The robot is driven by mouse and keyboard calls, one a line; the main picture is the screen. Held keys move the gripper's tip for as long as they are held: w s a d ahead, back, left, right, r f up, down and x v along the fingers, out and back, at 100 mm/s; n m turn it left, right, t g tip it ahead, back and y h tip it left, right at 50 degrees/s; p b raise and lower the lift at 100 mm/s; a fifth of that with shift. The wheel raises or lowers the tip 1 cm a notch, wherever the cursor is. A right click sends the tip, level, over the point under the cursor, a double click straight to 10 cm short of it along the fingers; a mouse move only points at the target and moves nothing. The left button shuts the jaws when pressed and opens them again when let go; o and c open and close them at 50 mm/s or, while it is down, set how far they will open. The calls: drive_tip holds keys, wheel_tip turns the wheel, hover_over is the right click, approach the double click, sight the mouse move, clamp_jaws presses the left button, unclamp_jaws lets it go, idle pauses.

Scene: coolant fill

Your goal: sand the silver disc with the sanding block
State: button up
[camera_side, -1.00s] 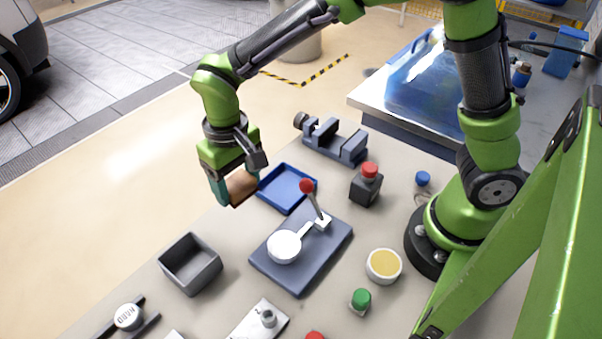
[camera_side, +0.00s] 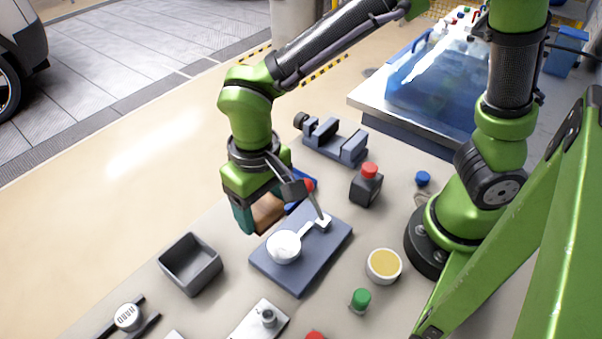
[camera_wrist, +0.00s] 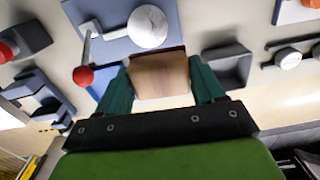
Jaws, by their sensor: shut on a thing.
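The silver disc (camera_side: 283,246) lies flat at the front left of a blue-grey plate, with a red-knobbed lever clamp beside it; it also shows in the wrist view (camera_wrist: 147,26). My gripper (camera_side: 258,217) is shut on the brown sanding block (camera_side: 268,213). In the wrist view the block (camera_wrist: 159,75) sits between my teal fingers, just short of the plate's edge. In the side view the block is up and to the left of the disc, apart from it. Its underside is hidden.
The clamp's red knob (camera_side: 308,185) stands close to my gripper. A blue tray (camera_side: 299,207) is mostly hidden behind my gripper.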

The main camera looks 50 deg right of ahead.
sight(272, 243)
drive_tip(key=shift+f, duration=1.95)
drive_tip(key=shift+s+f, duration=0.3)
drive_tip(key=shift+f, duration=0.4)
drive_tip(key=shift+s+f, duration=0.3)
drive_tip(key=shift+f, duration=0.35)
drive_tip(key=shift+c, duration=0.3)
drive_tip(key=shift+s, duration=2.6)
drive_tip(key=shift+w, duration=3.2)
drive_tip(key=shift+r, duration=4.15)
